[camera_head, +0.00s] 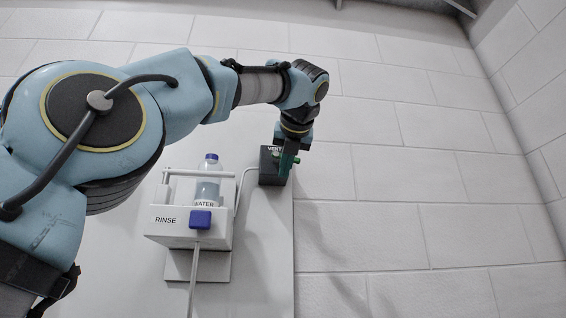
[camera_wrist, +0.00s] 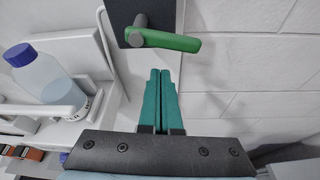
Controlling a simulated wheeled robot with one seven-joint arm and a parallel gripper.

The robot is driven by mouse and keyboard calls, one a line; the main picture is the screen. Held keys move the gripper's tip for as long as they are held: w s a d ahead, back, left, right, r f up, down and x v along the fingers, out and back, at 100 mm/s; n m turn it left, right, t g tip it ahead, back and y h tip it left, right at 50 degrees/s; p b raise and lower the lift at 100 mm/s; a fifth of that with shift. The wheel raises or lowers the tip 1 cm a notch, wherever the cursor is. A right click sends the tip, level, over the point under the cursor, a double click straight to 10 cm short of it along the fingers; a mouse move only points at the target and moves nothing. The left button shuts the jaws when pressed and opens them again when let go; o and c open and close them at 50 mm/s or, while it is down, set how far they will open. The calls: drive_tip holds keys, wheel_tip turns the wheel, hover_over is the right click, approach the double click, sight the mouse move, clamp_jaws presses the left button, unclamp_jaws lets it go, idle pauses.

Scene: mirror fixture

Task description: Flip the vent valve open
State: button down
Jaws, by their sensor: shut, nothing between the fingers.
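The vent valve is a black box (camera_head: 268,168) marked VENT on the wall panel, with a green lever on a grey pivot. In the wrist view the green lever (camera_wrist: 170,41) points right from its pivot (camera_wrist: 138,28), nearly level and drooping slightly below the box's right edge. My gripper (camera_wrist: 160,75) is shut and empty, its teal fingers together just below the lever in the picture. A small gap shows between fingertips and lever there. In the head view my gripper (camera_head: 287,160) is in front of the box and hides part of the lever.
The bottle also shows in the wrist view (camera_wrist: 40,75). The tiled wall (camera_head: 430,190) right of the valve is clear.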

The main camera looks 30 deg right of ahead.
drive_tip(key=f+v, duration=0.1)
drive_tip(key=v, duration=0.8)
drive_tip(key=shift+s+a+b, duration=0.25)
drive_tip(key=shift+s+b, duration=0.05)
drive_tip(key=shift+s, duration=0.15)
